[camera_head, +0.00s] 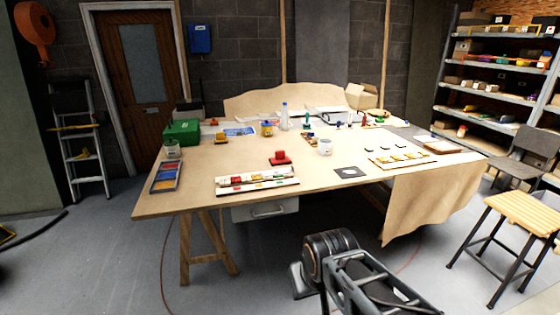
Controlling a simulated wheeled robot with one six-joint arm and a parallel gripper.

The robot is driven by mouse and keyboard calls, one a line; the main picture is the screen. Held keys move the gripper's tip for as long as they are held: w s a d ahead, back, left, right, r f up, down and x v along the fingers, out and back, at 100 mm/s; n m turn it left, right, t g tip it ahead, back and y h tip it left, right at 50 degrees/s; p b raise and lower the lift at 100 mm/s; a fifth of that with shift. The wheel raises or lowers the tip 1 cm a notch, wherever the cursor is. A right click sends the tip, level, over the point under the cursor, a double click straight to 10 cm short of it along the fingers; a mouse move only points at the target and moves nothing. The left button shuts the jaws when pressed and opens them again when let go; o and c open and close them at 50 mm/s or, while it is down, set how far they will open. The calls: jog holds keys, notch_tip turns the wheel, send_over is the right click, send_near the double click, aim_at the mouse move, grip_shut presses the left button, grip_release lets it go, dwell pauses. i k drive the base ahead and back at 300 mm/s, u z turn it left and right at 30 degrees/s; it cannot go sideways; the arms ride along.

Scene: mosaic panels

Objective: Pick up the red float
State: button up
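The red float (280,158) is a small flat red piece with a raised grip on top. It lies on the pale wooden table (230,158) near the middle, behind a long white tray and left of a white mug. Nothing covers it from this view. My arm (345,262) shows at the bottom of the picture, in front of the table and well apart from the float. I cannot make out my gripper's fingers in this view.
A white mug (325,147), a long tray of coloured pieces (257,188) and a dark square plate (350,171) are near the float. A green box (182,131) stands at the back left. A stool (518,214) stands at the right. Floor before the table is mostly clear.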

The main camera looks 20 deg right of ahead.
aim_at(281, 159)
jog(key=z, duration=0.75)
jog(key=i, duration=1.55)
jog(key=u, duration=0.75)
jog(key=i, duration=0.45)
jog(key=u, duration=0.35)
